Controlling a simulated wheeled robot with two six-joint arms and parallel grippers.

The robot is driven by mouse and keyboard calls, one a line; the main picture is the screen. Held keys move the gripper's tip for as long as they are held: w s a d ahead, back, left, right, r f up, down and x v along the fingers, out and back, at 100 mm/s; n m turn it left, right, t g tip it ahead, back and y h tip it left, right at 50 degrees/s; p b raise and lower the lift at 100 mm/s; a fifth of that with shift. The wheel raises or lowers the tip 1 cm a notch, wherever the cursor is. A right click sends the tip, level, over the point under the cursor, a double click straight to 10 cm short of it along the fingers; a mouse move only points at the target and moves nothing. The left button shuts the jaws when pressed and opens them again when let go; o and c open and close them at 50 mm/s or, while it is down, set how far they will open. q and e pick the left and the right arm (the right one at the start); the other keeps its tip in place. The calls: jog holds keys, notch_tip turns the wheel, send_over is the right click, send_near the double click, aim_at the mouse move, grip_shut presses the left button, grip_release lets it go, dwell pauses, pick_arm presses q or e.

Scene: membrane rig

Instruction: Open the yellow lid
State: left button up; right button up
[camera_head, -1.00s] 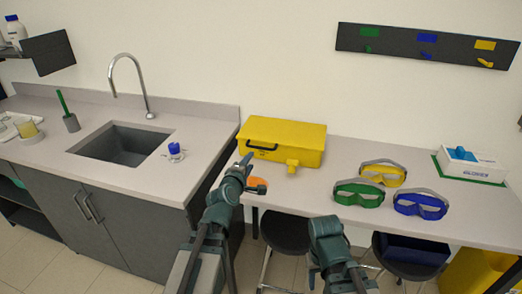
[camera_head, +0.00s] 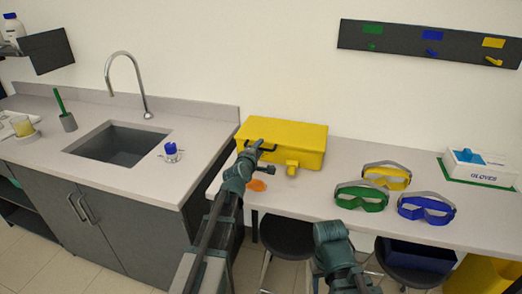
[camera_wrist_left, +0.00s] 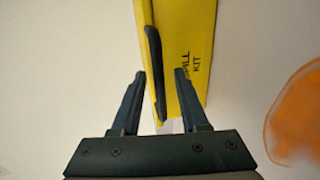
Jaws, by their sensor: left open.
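The yellow spill kit case (camera_head: 290,135) stands shut on the right-hand bench against the wall, its lid down. A black handle (camera_wrist_left: 154,60) is on its front face, and a yellow block (camera_head: 292,167) sticks out low on the front. My left gripper (camera_head: 266,159) is in front of the handle, open. In the left wrist view its two fingertips (camera_wrist_left: 160,73) stand either side of the handle's lower part as seen there, with nothing clamped. My right arm is at the bottom middle of the head view; its fingers do not show.
An orange patch (camera_head: 257,185) lies on the bench near my left gripper. Green goggles (camera_head: 361,197), blue goggles (camera_head: 426,208) and yellow goggles (camera_head: 387,176) lie to the right, with a glove box (camera_head: 480,167) beyond. The sink counter (camera_head: 195,140) is at the left.

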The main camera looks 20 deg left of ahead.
pick_arm(q)
jog(key=shift+c, duration=0.3)
grip_shut()
dwell(1.2)
